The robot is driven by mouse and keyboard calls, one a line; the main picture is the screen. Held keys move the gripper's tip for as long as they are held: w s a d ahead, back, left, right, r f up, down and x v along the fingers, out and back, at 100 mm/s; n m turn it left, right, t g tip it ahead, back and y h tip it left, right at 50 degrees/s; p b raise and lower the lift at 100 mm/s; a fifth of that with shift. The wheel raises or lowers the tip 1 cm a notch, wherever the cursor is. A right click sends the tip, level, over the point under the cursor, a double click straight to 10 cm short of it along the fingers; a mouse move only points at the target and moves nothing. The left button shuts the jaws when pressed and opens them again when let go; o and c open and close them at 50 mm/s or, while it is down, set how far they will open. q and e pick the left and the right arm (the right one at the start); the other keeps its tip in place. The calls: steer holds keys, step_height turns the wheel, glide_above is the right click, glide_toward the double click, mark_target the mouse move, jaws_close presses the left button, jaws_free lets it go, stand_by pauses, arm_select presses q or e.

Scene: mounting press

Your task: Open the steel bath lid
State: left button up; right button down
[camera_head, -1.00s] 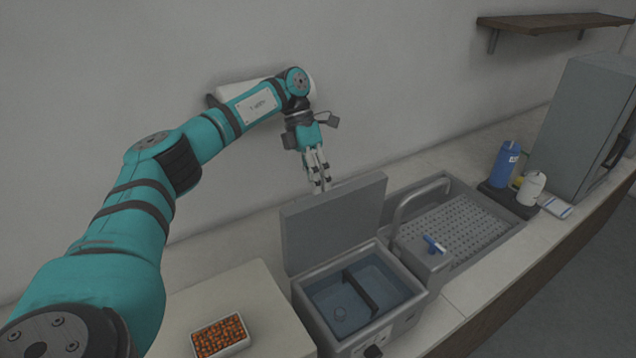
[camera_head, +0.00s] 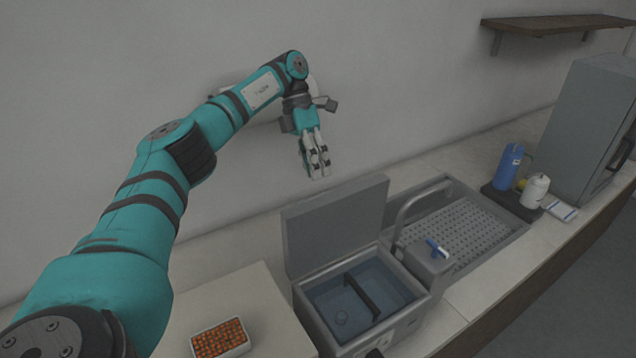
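The steel bath (camera_head: 408,341) stands on the counter at the lower middle. Its grey lid (camera_head: 335,226) stands upright at the back edge, so the bath is open. Bluish water and a dark bar across the middle show inside. My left gripper (camera_head: 318,172) is above and behind the lid, near the wall, apart from it and empty. Its fingers look close together, but I cannot tell whether they are fully shut. My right gripper is not in view.
A sink (camera_head: 465,232) with a curved tap is right of the bath. A white tray of orange pieces (camera_head: 220,338) is at the lower left. A blue bottle (camera_head: 507,167), white bottle (camera_head: 535,190) and grey cabinet (camera_head: 590,125) stand farther right. A shelf (camera_head: 555,22) hangs above.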

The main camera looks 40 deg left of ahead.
arm_select(q)
steer(key=shift+v, duration=1.35)
steer(key=shift+d, duration=0.1)
